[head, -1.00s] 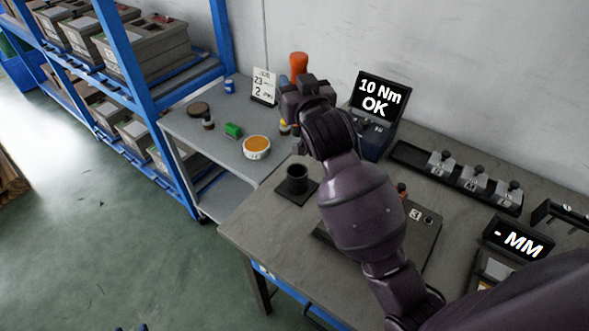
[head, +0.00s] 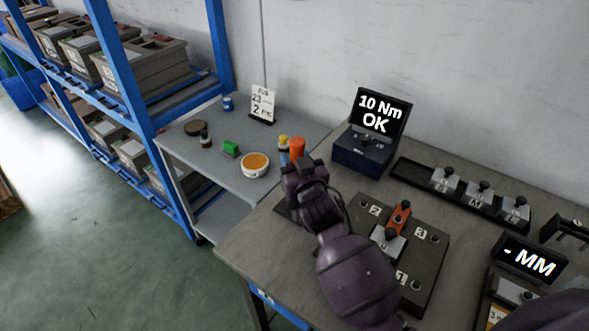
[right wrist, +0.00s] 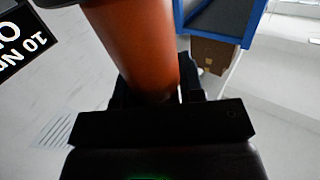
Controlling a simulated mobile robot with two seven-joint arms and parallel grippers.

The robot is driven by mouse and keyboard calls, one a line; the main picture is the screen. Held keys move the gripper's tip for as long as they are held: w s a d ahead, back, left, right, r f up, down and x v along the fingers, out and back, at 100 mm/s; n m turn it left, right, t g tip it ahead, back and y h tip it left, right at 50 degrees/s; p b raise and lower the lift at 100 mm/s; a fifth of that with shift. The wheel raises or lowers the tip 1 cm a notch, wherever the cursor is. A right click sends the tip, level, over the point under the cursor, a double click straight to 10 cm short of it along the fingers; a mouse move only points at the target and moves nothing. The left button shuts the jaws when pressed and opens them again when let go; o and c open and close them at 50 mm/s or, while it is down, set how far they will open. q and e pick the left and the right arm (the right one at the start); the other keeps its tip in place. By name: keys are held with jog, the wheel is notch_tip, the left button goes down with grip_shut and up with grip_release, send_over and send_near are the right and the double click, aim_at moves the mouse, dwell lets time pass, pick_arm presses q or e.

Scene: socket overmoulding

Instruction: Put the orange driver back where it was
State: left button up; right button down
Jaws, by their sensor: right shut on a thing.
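The orange driver (head: 297,148) stands with its orange handle up in my right gripper (head: 304,170). In the right wrist view the handle (right wrist: 135,45) rises between the dark jaws (right wrist: 160,92), which are shut on it. The gripper is at the left part of the workbench, over the dark square base (head: 283,209) of the black cup-shaped holder. The holder's cup and the driver's lower end are hidden behind the gripper and arm, so I cannot tell whether the driver is in the cup. My left gripper is not in view.
A display reading "10 Nm OK" (head: 380,112) stands behind. A numbered fixture plate (head: 425,262) with an orange-topped clamp (head: 399,217) lies right of my arm. A side table (head: 215,165) holds a white tub (head: 255,166) and small bottles. A rail of metal blocks (head: 470,190) runs along the back.

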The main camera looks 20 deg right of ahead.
jog(key=shift+f, duration=1.4)
jog(key=shift+f+b, duration=0.2)
jog(key=shift+b, duration=0.1)
jog(key=c, duration=0.9)
grip_release()
jog(key=shift+c, duration=0.2)
jog(key=shift+o, duration=1)
jog(key=shift+r, duration=0.2)
